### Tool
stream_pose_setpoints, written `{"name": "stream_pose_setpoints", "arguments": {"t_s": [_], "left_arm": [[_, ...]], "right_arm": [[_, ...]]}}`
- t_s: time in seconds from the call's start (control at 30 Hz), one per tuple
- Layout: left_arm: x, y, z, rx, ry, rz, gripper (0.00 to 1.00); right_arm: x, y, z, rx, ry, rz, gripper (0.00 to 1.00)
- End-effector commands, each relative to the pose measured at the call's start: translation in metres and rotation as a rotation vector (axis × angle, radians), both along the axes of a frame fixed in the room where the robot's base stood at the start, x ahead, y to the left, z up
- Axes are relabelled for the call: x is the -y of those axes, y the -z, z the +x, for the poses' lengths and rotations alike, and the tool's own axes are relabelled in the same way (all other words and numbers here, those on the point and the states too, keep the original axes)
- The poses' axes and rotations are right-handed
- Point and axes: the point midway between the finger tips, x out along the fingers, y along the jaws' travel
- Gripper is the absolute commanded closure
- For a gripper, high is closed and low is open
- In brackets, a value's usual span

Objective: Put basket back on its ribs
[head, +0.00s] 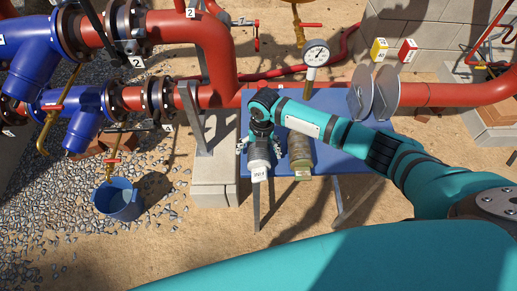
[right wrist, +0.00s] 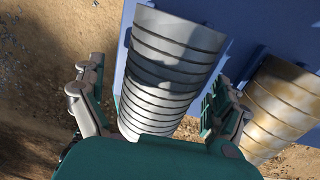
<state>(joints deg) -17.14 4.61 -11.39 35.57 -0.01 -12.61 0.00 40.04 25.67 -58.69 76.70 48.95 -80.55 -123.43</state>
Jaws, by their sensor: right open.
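A grey ribbed cylinder (head: 259,160), which looks like a basket, carries a white tag at its front on the blue table (head: 345,150). My right gripper (head: 260,143) is over it. In the right wrist view the grey cylinder (right wrist: 165,75) lies between the open fingers of the right gripper (right wrist: 155,108), with a visible gap at the left finger; contact at the right finger is unclear. A rusty brown ribbed cylinder (head: 300,152) lies beside it and also shows in the wrist view (right wrist: 272,105). I cannot make out the ribs the task names. My left gripper is out of view.
Two grey discs (head: 386,90) stand at the table's back right, near a gauge (head: 316,54). Yellow (head: 379,49) and red (head: 407,50) tags stand behind. Red pipes (head: 215,55) and blue fittings (head: 70,105) run behind and left. A blue bucket (head: 118,202) stands on gravel.

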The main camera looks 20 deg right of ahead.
Motion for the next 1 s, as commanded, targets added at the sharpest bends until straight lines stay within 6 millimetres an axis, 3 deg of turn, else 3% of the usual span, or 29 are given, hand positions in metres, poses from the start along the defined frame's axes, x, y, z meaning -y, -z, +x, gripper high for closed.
{"name": "stream_pose_setpoints", "arguments": {"t_s": [0.27,0.8,1.0], "left_arm": [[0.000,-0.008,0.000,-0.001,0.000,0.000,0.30],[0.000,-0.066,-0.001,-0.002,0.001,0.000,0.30],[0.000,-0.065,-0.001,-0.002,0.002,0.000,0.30]], "right_arm": [[0.001,-0.008,0.000,0.000,0.000,0.000,0.00],[0.005,-0.071,-0.001,0.000,0.000,-0.001,0.00],[0.005,-0.070,-0.001,0.000,0.000,-0.001,0.00]]}}
